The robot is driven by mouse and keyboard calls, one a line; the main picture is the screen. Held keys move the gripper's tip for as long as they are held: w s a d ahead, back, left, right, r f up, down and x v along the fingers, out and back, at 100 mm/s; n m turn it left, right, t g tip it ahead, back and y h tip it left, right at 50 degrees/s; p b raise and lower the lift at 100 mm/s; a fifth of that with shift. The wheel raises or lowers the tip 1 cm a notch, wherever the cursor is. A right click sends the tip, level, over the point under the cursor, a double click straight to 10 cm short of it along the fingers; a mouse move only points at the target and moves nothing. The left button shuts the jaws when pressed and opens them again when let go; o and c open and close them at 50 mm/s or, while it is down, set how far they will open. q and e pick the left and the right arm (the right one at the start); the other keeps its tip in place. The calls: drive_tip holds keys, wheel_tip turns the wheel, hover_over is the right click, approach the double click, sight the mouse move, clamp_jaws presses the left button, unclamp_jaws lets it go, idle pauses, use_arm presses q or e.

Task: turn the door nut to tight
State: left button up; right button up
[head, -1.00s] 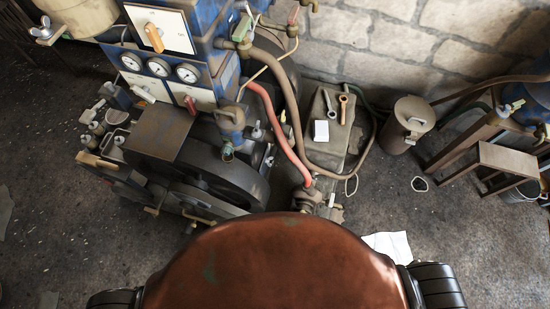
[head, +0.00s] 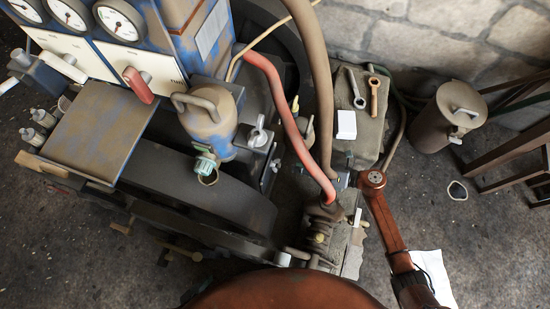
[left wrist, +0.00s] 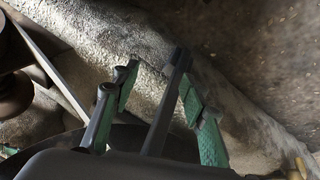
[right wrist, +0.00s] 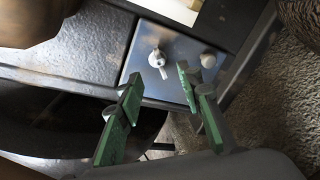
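A silver wing nut (head: 258,133) stands on the engine right of the blue-grey cylinder in the head view; I cannot tell for sure that it is the door nut. The right wrist view shows a pale plate (right wrist: 180,82) with a white lever-like fitting (right wrist: 157,58) and a round knob (right wrist: 208,60); which of these is the nut is unclear. My right gripper (right wrist: 158,75) is open and empty, apart from the plate. My left gripper (left wrist: 155,75) is open and empty above grey ground. Neither gripper shows in the head view.
A red hose (head: 285,115) and a brown hose (head: 323,80) run down beside the engine. A box with two wrenches (head: 374,95) on it stands right of them. A metal canister (head: 445,118) is further right. Open floor (head: 500,245) lies at lower right.

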use_arm(q)
drive_tip(key=f+b, duration=0.1)
drive_tip(key=w+f+t, duration=0.1)
drive_tip(key=w+f+t+b, duration=0.1)
drive_tip(key=shift+w+d+f+b, duration=0.1)
drive_tip(key=shift+d+f+b, duration=0.25)
use_arm(e)
drive_tip(key=x, duration=0.8)
drive_tip(key=shift+s+a+n, duration=0.2)
drive_tip(key=shift+s+n, duration=0.1)
clamp_jaws()
